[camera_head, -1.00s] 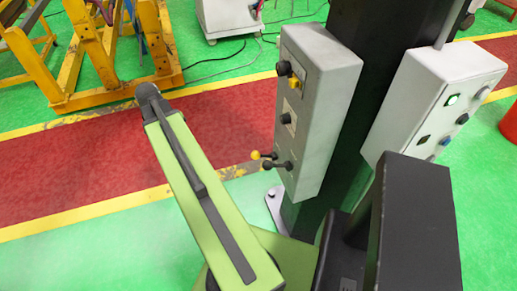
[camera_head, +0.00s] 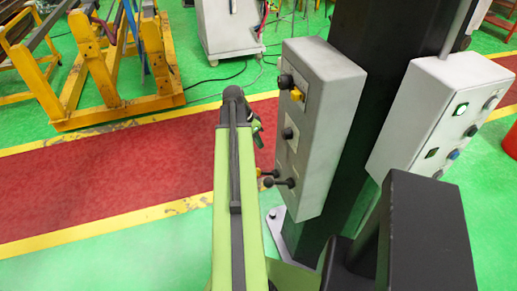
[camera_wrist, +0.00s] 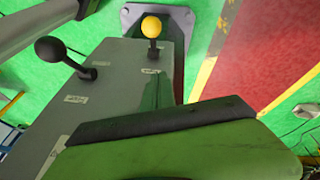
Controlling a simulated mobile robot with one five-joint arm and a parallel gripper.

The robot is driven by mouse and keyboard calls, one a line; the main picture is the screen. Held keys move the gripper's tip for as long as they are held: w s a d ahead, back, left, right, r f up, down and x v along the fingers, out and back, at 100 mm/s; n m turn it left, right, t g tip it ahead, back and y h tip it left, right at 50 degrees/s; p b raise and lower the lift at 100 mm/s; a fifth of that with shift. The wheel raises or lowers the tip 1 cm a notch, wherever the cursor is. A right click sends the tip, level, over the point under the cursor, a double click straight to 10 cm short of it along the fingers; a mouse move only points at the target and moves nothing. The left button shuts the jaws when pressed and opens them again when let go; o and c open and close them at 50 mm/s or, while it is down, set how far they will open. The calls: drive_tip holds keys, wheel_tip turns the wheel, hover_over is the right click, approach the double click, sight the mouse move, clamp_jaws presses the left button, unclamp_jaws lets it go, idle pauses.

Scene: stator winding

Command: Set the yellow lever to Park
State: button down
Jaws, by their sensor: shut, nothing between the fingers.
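The yellow lever (camera_head: 272,173) sticks out from the lower front of a grey control box (camera_head: 318,195). It also shows at the top of the wrist view (camera_wrist: 152,27) as a yellow ball on a short dark rod. A black-knobbed lever (camera_wrist: 50,49) stands beside it, and also shows just below it in the head view (camera_head: 280,183). Small labels lie near both levers, too small to read. My gripper (camera_head: 257,131) is shut and empty, left of the box and above the levers, apart from them. In the wrist view its green and black body fills the lower middle.
Higher on the box are a yellow switch (camera_head: 296,94) and black knobs. The box hangs on a dark column (camera_head: 385,50). A white button box (camera_head: 445,105) is at right. A yellow frame (camera_head: 110,90) stands far left. The floor left of the box is clear.

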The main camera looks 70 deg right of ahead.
drive_tip(key=b, duration=0.8)
hover_over(265, 173)
drive_tip(key=w+d, duration=0.1)
drive_tip(key=d, duration=0.2)
wheel_tip(265, 173, down, 9)
drive_tip(key=w+a, duration=0.1)
drive_tip(key=a+f+b, duration=0.1)
drive_tip(key=shift+w+a, duration=0.35)
